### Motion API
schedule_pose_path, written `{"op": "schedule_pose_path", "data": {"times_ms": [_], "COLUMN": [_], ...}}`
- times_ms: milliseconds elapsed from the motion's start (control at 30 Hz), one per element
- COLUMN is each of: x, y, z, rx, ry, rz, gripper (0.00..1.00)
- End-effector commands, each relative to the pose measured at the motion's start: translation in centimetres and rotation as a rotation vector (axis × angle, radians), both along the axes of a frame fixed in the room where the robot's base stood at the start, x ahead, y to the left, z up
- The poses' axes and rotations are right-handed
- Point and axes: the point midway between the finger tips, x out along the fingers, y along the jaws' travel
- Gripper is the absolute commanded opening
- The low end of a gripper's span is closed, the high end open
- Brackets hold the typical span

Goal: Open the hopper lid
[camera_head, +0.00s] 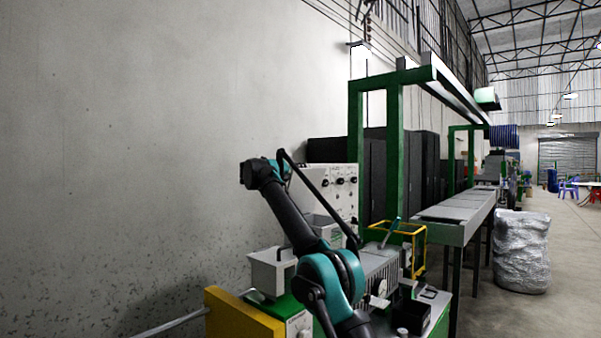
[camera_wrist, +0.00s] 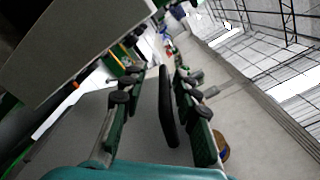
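My gripper (camera_wrist: 154,84) shows in the wrist view with its two dark green fingers spread apart. A dark elongated bar (camera_wrist: 167,108), which looks like a handle, lies between the fingers, nearer the right one; I cannot tell whether they touch. Behind it is a plain grey surface (camera_wrist: 140,135), possibly the hopper lid. In the head view, a grey box-shaped hopper (camera_head: 272,271) stands on the green and yellow machine, left of my arm. A second light grey box-like part (camera_head: 322,226) is partly behind my arm. My gripper is not clearly visible there.
A control panel (camera_head: 338,188) with knobs stands behind my arm. A yellow frame (camera_head: 414,250) and black bins (camera_head: 413,315) are to its right. A grey conveyor table (camera_head: 455,218) runs back beside a wrapped silver bundle (camera_head: 521,252). Open floor lies right.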

Motion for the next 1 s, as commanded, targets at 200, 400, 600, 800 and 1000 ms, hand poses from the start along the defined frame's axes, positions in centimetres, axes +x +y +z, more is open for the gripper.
{"op": "schedule_pose_path", "data": {"times_ms": [200, 400, 600, 800, 1000], "x": [-0.1, -1.0, -3.8, -7.1, -9.1], "y": [-0.1, 0.6, 2.8, 5.2, 6.6], "z": [0.1, 0.2, 0.2, 0.1, 0.0], "rx": [-0.002, -0.002, -0.002, -0.002, -0.001], "ry": [-0.001, -0.001, -0.001, -0.001, 0.000], "rz": [-0.001, 0.000, 0.003, 0.001, 0.001], "gripper": [0.31, 0.31, 0.31, 0.31, 0.31]}}
